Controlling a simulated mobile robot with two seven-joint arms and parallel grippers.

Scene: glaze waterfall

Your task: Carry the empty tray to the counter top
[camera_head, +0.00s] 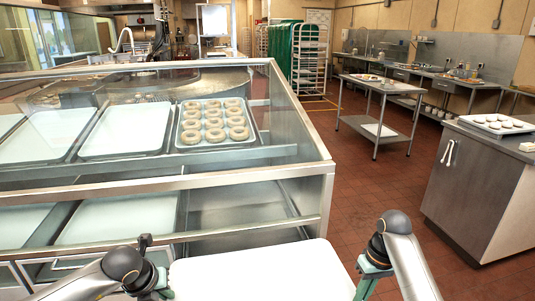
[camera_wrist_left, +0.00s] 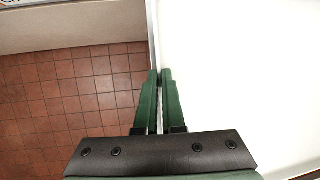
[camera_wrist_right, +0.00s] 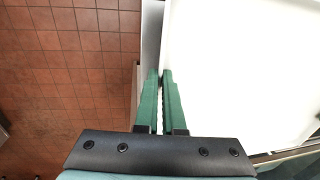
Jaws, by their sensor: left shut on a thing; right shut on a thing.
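The empty white tray (camera_head: 262,275) is held level in front of me at the bottom of the head view; its near part is cut off. My left gripper (camera_head: 163,287) is shut on its left edge. My right gripper (camera_head: 366,277) is shut on its right edge. In the left wrist view the fingers (camera_wrist_left: 160,80) pinch the rim of the tray (camera_wrist_left: 240,75). In the right wrist view the fingers (camera_wrist_right: 160,80) also pinch the rim of the tray (camera_wrist_right: 235,70). A counter (camera_head: 466,190) with a steel top stands at the right.
A glass-sided steel case (camera_head: 322,190) stands just ahead and left, holding white trays and a tray of ring doughnuts (camera_head: 213,121). A tray of round pale pieces (camera_head: 497,124) lies on the right counter. A steel table (camera_head: 376,86) stands farther back. Red tiled floor (camera_head: 370,185) is clear between.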

